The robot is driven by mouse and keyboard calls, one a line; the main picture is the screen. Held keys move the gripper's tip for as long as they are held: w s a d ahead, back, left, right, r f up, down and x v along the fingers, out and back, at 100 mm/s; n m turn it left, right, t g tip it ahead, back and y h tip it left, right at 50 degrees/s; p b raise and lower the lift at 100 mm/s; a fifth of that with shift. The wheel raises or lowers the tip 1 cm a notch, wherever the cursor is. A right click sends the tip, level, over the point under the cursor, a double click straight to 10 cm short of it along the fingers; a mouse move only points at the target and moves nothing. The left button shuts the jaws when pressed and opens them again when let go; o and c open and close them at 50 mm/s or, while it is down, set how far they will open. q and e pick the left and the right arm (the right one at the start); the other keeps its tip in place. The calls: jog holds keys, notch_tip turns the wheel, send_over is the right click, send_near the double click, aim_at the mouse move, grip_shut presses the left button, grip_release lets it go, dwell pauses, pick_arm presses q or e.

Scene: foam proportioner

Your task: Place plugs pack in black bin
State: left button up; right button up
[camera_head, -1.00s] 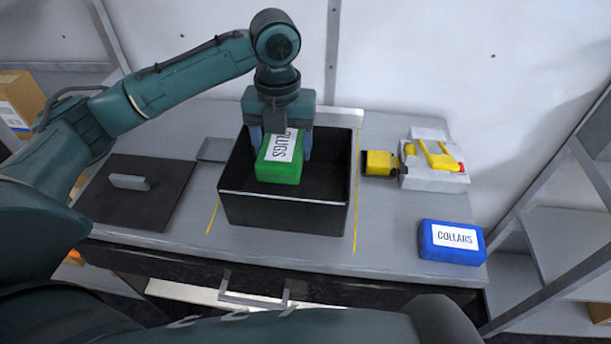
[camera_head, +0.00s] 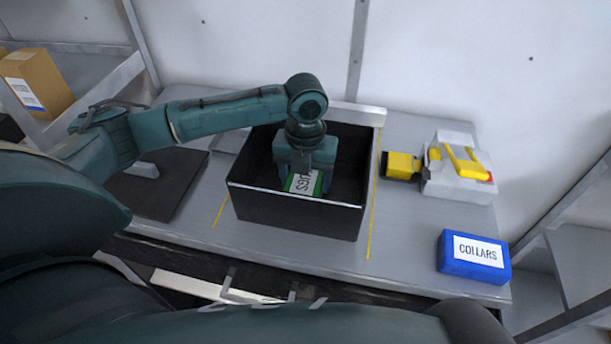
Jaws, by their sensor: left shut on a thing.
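The green plugs pack (camera_head: 304,184) with a white label is inside the black bin (camera_head: 295,210), low behind its front wall. My left gripper (camera_head: 304,180) points down into the bin and is shut on the pack. The front wall hides the lower part of the pack, so I cannot tell whether it touches the bin floor. The bin stands on the grey worktop. My right gripper is not in view.
A blue collars pack (camera_head: 473,257) lies at the worktop's front right. A yellow and white device (camera_head: 455,172) stands right of the bin. A dark plate (camera_head: 160,185) lies left of it. A cardboard box (camera_head: 36,82) is on the left shelf.

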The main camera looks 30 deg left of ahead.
aim_at(305, 178)
pick_arm(q)
jog(key=o, duration=1.1)
jog(key=shift+f, duration=0.1)
notch_tip(305, 178, up, 12)
jog(key=shift+r, duration=0.15)
dwell(0.4)
